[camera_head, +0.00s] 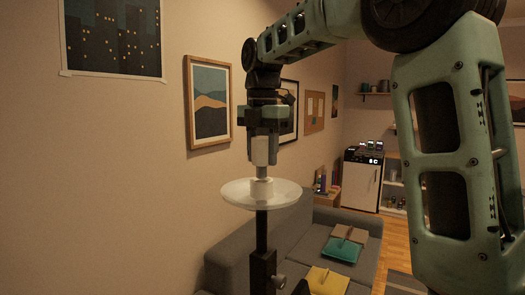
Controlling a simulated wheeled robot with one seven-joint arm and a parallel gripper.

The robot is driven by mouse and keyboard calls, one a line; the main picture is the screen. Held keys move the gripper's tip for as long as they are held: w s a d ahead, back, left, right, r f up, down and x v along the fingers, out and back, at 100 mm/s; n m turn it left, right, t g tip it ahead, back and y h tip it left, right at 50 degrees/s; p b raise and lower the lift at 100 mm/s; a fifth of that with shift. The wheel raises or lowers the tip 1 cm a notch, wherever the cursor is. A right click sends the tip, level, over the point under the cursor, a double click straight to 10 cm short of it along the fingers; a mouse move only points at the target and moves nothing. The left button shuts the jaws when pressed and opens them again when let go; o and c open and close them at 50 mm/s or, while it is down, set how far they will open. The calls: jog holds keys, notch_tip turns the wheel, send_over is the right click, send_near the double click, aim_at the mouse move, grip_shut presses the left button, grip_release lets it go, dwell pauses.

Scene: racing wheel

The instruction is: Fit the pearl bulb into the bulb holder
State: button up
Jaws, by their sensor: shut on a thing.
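My gripper (264,130) points straight down at the middle of the head view. It is shut on the pearl bulb (260,152), a small pale shape directly below the jaws. A narrower part at its lower end reaches down to the bulb holder (262,189). The holder is a short whitish cylinder at the centre of a pale round dish (235,194) on a dark upright pole (261,232). The bulb looks upright and roughly in line above the holder. At this size I cannot tell whether it touches or has entered the holder.
A grey sofa (232,266) with teal (341,249) and yellow (328,281) items stands behind the pole. Framed pictures (207,100) hang on the left wall. A small white fridge (361,184) stands at the back. My arm fills the right side.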

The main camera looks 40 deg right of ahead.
jog(key=shift+f+b, duration=0.9)
jog(key=shift+f, duration=0.55)
jog(key=o, duration=1)
jog(key=shift+o, duration=0.2)
jog(key=shift+r, duration=0.1)
notch_tip(320, 180, up, 17)
jog(key=shift+r, duration=0.15)
